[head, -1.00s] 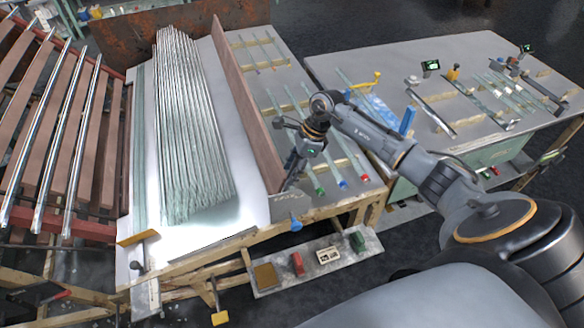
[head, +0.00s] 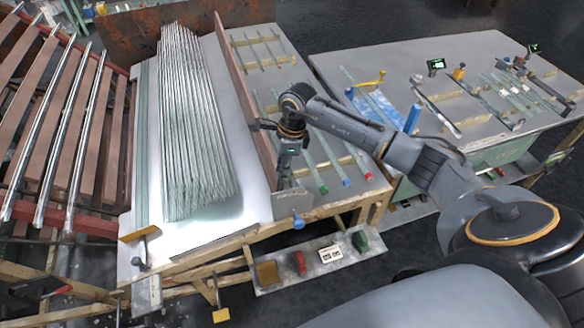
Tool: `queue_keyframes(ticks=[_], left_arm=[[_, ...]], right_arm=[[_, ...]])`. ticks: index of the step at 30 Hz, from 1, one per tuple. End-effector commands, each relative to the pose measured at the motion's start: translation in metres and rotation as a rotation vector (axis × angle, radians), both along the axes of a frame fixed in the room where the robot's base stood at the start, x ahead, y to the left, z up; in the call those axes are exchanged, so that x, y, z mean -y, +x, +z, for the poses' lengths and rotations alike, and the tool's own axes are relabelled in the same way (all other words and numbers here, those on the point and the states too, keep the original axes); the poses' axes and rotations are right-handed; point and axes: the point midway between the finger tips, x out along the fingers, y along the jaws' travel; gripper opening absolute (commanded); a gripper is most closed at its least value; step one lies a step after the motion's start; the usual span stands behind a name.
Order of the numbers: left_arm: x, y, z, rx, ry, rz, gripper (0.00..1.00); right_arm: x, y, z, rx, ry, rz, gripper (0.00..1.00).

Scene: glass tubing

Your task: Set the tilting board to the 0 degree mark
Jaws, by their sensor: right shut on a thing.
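The tilting board (head: 237,85) is a long brown plank. It stands on edge along the grey table, between the stacked glass tubes and the tubes lying on the right. It looks close to upright. A small grey plate (head: 294,204) with faint marks is at its near end; I cannot read the marks. A blue knob (head: 298,223) is below the plate. My right gripper (head: 284,181) is at the near end of the board and shut on it; the fingertips are small and partly hidden by the wrist. My left gripper is not in view.
A large pile of glass tubes (head: 187,120) lies left of the board. Tubes with green, blue and red ends (head: 347,183) lie on its right, under my right arm. A low shelf (head: 290,283) holds small items. A second table (head: 470,60) stands at right.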

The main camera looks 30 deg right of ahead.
Motion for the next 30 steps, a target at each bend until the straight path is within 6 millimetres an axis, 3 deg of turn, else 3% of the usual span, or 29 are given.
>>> queue_keyframes(ticks=[6, 16, 17, 20, 30], left_arm=[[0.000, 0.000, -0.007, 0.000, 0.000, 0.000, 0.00], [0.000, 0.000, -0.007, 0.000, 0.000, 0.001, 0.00], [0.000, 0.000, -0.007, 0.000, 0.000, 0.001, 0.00], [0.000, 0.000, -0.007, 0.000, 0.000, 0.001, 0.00], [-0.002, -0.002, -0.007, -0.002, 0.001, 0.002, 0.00]], right_arm=[[-0.019, 0.004, 0.000, -0.018, -0.082, 0.004, 0.00], [-0.020, 0.004, 0.000, -0.021, -0.089, 0.001, 0.00], [-0.020, 0.004, 0.000, -0.021, -0.089, 0.001, 0.24], [-0.020, 0.004, 0.000, -0.021, -0.089, 0.001, 0.44], [-0.018, 0.004, 0.003, -0.020, -0.092, 0.000, 0.45]])
